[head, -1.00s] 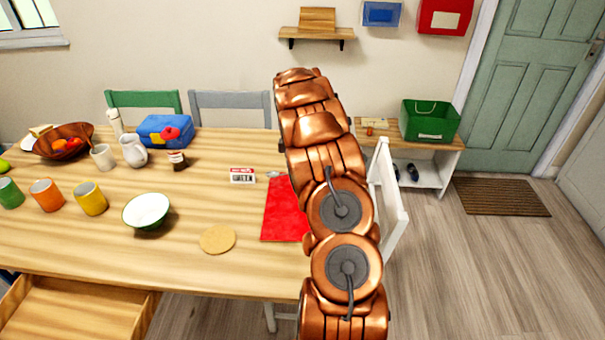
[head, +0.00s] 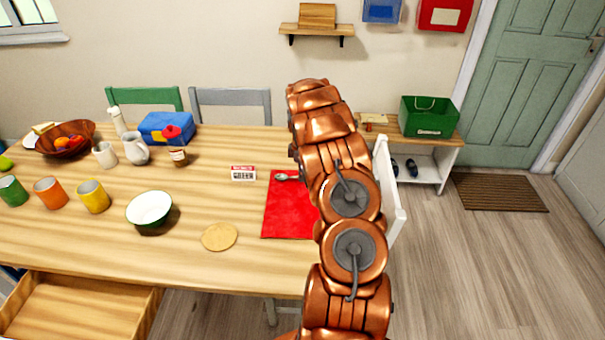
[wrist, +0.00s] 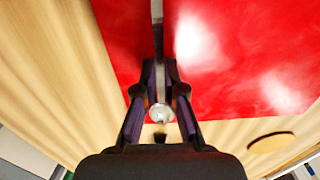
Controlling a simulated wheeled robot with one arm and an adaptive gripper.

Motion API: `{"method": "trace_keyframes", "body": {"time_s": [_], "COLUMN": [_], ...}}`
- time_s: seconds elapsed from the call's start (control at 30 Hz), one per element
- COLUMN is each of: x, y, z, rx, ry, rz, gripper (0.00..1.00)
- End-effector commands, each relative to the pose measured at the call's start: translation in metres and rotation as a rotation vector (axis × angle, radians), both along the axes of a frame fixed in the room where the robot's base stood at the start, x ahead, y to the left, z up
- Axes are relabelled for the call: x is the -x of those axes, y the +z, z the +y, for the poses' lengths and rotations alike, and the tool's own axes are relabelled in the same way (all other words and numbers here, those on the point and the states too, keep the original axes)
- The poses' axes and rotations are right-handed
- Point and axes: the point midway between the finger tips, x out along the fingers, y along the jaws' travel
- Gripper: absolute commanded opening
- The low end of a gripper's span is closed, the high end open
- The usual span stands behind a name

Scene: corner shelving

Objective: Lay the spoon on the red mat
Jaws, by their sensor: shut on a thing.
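The red mat (head: 290,212) lies flat on the wooden table, its right part hidden behind my arm in the head view. It also fills much of the wrist view (wrist: 240,60). The metal spoon shows its bowl (head: 282,178) at the mat's far left corner in the head view; the rest is behind my arm. In the wrist view, my gripper (wrist: 160,72) is shut on the spoon's handle (wrist: 157,12), over the mat near its edge. I cannot tell whether the spoon touches the mat.
A white chair (head: 392,200) stands at the table's right end.

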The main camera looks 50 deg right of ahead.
Motion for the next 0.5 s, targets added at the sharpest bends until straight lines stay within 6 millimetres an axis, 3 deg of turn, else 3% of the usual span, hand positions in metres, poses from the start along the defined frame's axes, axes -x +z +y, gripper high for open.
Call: {"method": "trace_keyframes", "body": {"time_s": [0.07,0.1,0.33,0.5], "x": [-0.0003,-0.0002,-0.0001,-0.0002], "y": [-0.0028,-0.0031,-0.0022,-0.0020], "z": [0.0003,0.0004,0.0002,0.0001], "rx": [0.000,0.000,0.000,0.000], "ry": [0.000,0.000,0.000,0.000], "rz": [0.000,0.000,0.000,0.000], "gripper": [0.00,0.10,0.34,0.34]}}
